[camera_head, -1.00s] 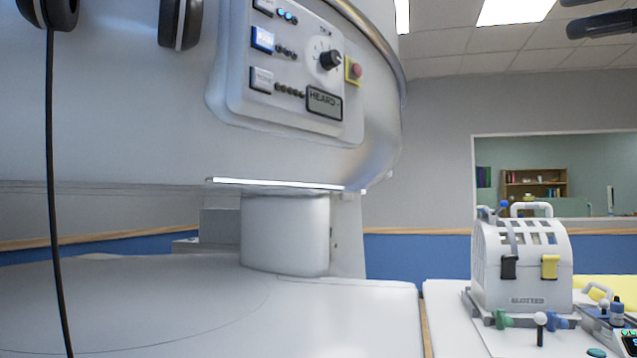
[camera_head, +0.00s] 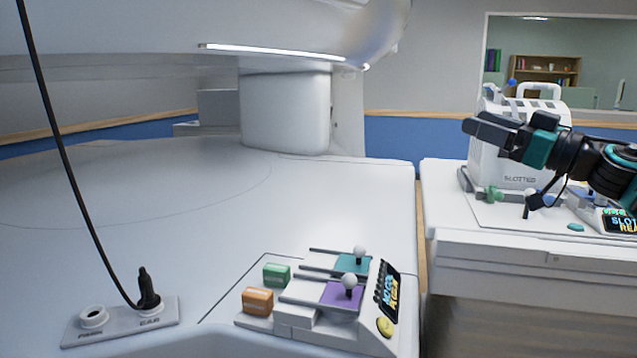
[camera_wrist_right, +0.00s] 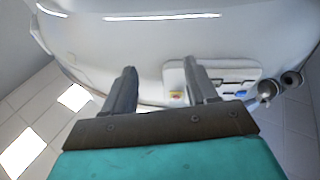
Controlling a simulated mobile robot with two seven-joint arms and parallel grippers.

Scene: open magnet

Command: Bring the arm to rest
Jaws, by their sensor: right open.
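My right gripper (camera_head: 487,130) comes in from the right in the head view, in front of the white slotted box on the side table. Its dark fingers point left and hold nothing. In the right wrist view its two fingers (camera_wrist_right: 161,88) stand apart with a clear gap between them. Beyond them are the white magnet housing (camera_wrist_right: 150,50) and its control panel. My left gripper is not in the head view.
The white slotted box (camera_head: 512,160) stands on the side table (camera_head: 500,240). A console with a purple slider (camera_head: 342,295), an orange block (camera_head: 257,301) and a green block (camera_head: 277,274) sits at the front. A black cable plugs into a socket plate (camera_head: 120,322). The broad white bed (camera_head: 130,190) is clear.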

